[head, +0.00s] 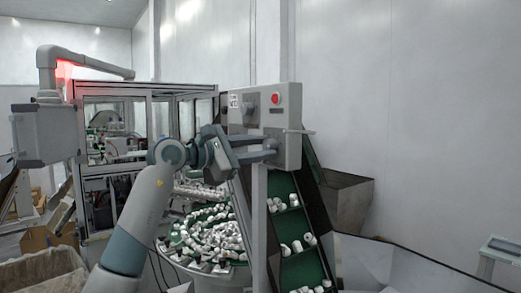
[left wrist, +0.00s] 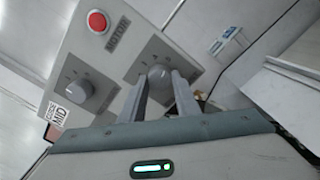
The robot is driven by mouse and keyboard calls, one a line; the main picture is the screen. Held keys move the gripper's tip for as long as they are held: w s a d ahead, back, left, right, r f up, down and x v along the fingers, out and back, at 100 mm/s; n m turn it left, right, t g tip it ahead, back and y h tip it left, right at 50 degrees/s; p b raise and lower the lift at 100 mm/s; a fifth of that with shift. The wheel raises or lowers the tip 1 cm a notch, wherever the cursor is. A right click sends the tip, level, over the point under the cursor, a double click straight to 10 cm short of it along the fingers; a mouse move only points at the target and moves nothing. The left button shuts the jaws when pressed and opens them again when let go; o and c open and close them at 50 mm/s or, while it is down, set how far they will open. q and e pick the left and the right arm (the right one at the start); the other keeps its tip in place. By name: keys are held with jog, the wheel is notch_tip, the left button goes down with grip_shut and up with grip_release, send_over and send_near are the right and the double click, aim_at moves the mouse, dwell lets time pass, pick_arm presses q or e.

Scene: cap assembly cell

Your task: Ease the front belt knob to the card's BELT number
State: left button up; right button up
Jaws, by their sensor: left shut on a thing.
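A grey control box (head: 292,126) stands on a post in the head view. It also fills the upper left of the left wrist view (left wrist: 115,60). My left gripper (left wrist: 161,88) is shut on a round grey knob (left wrist: 158,76), one finger on each side. In the head view my left gripper (head: 270,148) reaches the lower face of the box and the held knob is hidden. A second grey knob (left wrist: 80,90) sits free to the left. A white card (left wrist: 62,112) at the box edge reads MID in large letters; its smaller print is unclear.
A red button (left wrist: 97,21) labelled MOTOR is on the same face. A green cleated belt (head: 297,232) carrying white caps runs below the box. A round bowl of caps (head: 215,235) stands below my arm. A grey hopper (head: 345,200) is behind the belt.

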pick_arm(q)
jog(key=n+b, duration=0.2)
jog(key=n, duration=0.1)
jog(key=shift+f, duration=0.2)
jog(key=n+b, duration=0.2)
jog(key=n, duration=0.2)
jog(key=shift+s+n+b, duration=0.1)
jog(key=shift+n+b, duration=0.2)
jog(key=n+b, duration=0.3)
jog(key=n, duration=0.2)
jog(key=shift+r, duration=0.1)
jog(key=shift+r+n+b, duration=0.1)
jog(key=shift+n+b, duration=0.45)
jog(key=shift+n, duration=0.85)
jog(key=shift+s+r, duration=0.1)
jog(key=o, duration=1)
jog(key=shift+o, duration=0.2)
